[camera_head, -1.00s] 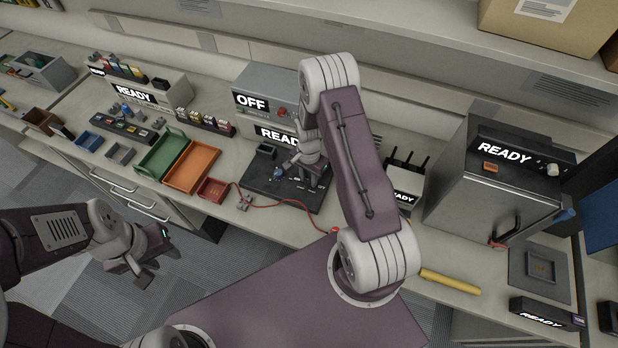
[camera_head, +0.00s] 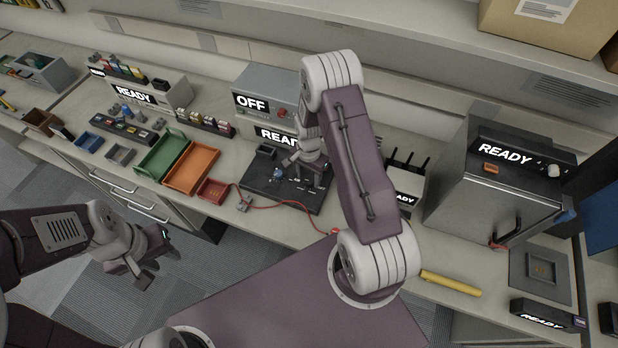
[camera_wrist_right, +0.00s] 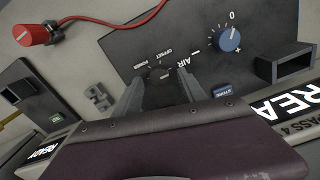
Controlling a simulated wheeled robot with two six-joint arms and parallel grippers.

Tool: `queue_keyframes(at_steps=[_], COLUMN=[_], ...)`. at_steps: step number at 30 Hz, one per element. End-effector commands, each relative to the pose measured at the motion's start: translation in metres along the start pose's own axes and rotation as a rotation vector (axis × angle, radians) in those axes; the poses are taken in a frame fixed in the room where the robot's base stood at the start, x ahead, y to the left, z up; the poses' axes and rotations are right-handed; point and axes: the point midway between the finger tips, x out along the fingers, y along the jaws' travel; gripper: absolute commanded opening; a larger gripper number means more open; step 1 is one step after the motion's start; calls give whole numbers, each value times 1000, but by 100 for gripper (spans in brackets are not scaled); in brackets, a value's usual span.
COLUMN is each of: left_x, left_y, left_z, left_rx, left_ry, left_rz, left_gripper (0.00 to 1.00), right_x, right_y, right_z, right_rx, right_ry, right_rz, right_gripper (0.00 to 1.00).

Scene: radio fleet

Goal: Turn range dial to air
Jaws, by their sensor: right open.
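The dark panel (camera_head: 262,182) lies on the bench under my right gripper (camera_head: 291,160). In the right wrist view the panel carries a blue knob (camera_wrist_right: 230,39) marked 0, plus and minus; it also shows in the head view (camera_head: 278,173). A small dark dial (camera_wrist_right: 162,73) sits near the labels POWER, OFFSET and AIR, just beyond my open right fingertips (camera_wrist_right: 165,80). Its pointer direction is too small to read. I cannot tell whether the fingers touch it. My left gripper (camera_head: 146,262) hangs in front of the bench, away from the panel; its jaw opening is unclear.
A red cable with a red plug (camera_wrist_right: 30,35) runs along the panel's front. A grey box reading OFF (camera_head: 262,92) stands behind. Green (camera_head: 152,150) and orange (camera_head: 190,166) trays lie to the left. A dark open holder (camera_wrist_right: 285,63) stands beside the blue knob.

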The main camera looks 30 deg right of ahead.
Motion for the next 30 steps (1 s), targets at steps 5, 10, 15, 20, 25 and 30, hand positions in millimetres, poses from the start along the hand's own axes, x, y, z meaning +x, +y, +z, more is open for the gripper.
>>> queue_keyframes(at_steps=[5, 10, 15, 20, 25, 30], left_x=[7, 9, 10, 10, 10, 10], left_y=[0, 0, 0, 0, 0, 0], left_z=[1, 1, 1, 1, 1, 1], left_rx=[0, 0, 0, 0, 0, 0], left_ry=[0, 0, 0, 0, 0, 0], left_rz=[0, 0, 0, 0, 0, 0], left_gripper=[36, 36, 36, 36, 36, 36], right_x=[-36, -67, -79, -79, -79, -80], right_y=[-1, -1, 0, 0, 0, -3], right_z=[-1, -1, 0, 0, 0, 1], right_rx=[0, 1, 1, 1, 1, -8], right_ry=[5, 4, 2, 1, 1, 4], right_rz=[-6, -5, -2, -2, -2, -5], right_gripper=[49, 49, 49, 49, 49, 49])
